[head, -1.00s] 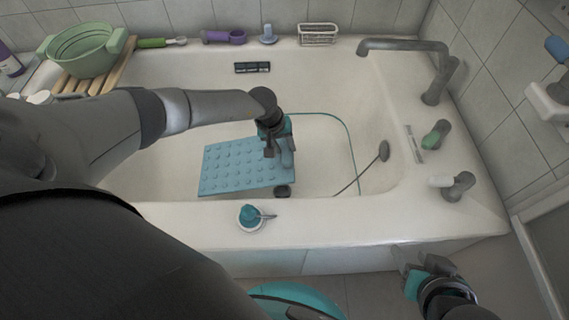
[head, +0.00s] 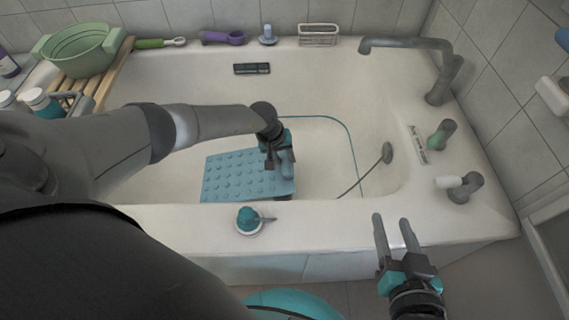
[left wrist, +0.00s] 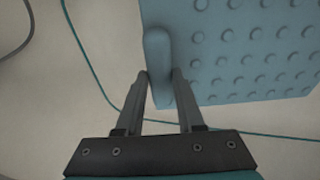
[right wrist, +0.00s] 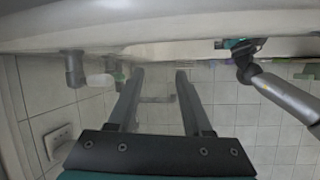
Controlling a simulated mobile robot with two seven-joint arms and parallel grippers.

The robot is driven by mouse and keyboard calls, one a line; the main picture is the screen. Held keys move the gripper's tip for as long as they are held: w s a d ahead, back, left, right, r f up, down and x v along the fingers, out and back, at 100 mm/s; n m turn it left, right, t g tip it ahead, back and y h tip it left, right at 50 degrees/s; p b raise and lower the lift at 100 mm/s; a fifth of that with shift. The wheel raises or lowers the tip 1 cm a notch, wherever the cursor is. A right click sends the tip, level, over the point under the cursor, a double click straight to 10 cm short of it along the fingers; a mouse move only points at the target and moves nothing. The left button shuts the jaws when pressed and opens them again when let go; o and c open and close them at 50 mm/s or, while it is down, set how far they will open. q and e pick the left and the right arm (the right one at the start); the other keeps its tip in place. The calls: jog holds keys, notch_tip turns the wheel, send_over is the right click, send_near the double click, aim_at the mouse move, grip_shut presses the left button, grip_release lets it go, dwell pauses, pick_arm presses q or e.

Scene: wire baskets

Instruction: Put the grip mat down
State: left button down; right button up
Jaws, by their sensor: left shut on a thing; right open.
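The grip mat (head: 240,176) is a light blue studded sheet inside the bathtub. My left gripper (head: 279,166) is shut on a rounded grip at the mat's right edge. The left wrist view shows that grip (left wrist: 157,60) between the fingers and the studded mat (left wrist: 240,50) beside it. I cannot tell whether the mat touches the tub floor. My right gripper (head: 394,238) is open and empty in front of the tub's near rim. Its spread fingers (right wrist: 160,85) also show in the right wrist view.
A teal-topped small item (head: 248,220) stands on the near rim of the bathtub (head: 330,225). A dark hose (head: 361,175) lies right of the mat. A faucet (head: 410,46) and valves are at the right. A green basin (head: 80,50) sits on a wooden rack at the far left.

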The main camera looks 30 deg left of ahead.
pick_arm(q)
jog(key=shift+f+b, duration=0.55)
jog(key=shift+f, duration=0.4)
pick_arm(e)
jog(key=shift+s+a+r+t+y, duration=0.2)
jog(key=shift+a+r+t+y, duration=0.25)
jog(key=shift+a+t, duration=0.3)
pick_arm(q)
jog(key=shift+f+b, duration=0.3)
jog(key=shift+f, duration=0.1)
pick_arm(e)
jog(key=shift+s+a+r+m+t, duration=0.2)
jog(key=shift+r+m+t, duration=0.1)
jog(key=shift+t, duration=0.35)
pick_arm(q)
jog(key=shift+f, duration=0.2)
pick_arm(e)
jog(key=shift+s+a+r+t+y, duration=0.1)
jog(key=shift+s+r+t+y, duration=0.15)
jog(key=shift+r+t, duration=0.15)
pick_arm(q)
jog(key=shift+f, duration=0.1)
